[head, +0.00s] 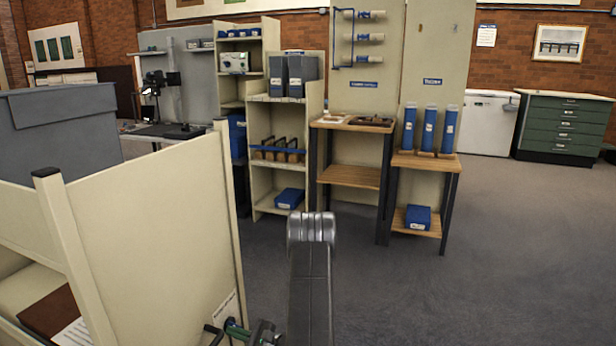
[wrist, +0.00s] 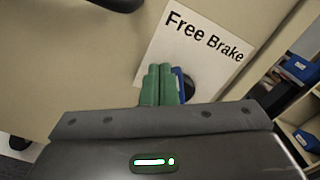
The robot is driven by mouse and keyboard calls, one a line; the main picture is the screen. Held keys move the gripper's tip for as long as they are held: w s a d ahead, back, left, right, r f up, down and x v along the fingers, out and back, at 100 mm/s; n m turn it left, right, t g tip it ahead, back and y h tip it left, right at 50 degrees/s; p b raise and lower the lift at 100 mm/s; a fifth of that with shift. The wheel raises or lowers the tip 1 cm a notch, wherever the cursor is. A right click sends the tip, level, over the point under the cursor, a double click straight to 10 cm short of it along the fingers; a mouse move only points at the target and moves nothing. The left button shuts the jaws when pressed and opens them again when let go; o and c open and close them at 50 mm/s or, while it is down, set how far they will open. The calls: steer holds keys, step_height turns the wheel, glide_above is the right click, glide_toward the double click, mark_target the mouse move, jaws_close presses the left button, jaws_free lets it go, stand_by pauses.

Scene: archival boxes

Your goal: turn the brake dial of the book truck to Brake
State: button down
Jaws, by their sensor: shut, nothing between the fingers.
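The book truck (head: 160,210) stands at the left in the head view, its cream end panel facing me. A white label (wrist: 200,45) on that panel reads "Free" on the left and "Brake" on the right in the wrist view. The brake dial (wrist: 190,88) shows as a dark round part with some blue, just below the label and mostly hidden behind my fingers. My gripper (wrist: 158,85) has its green fingers together with nothing between them, in front of or beside the dial. I cannot tell whether they touch it, nor which word it points to.
A grey box (head: 75,120) sits on top of the truck. Shelves (head: 260,170) and small wooden tables (head: 425,162) with blue boxes stand beyond. The grey floor (head: 520,250) at the right is clear. A black rounded part (wrist: 115,4) shows at the wrist view's top.

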steer(key=shift+w+f, duration=0.1)
steer(key=shift+w, duration=0.05)
steer(key=shift+w+d+r+b, duration=0.15)
steer(key=shift+w+r+b, duration=0.15)
steer(key=shift+b, duration=0.25)
stand_by(0.5)
steer(key=shift+w+d+r, duration=0.1)
steer(key=shift+w+r, duration=0.05)
steer(key=shift+w, duration=0.05)
steer(key=shift+w+d+r+b, duration=0.25)
steer(key=shift+w+r+b, duration=0.1)
steer(key=shift+w+b, duration=0.45)
steer(key=shift+w, duration=0.1)
steer(key=shift+r, duration=0.4)
steer(key=b+v, duration=0.1)
steer(key=v, duration=0.5)
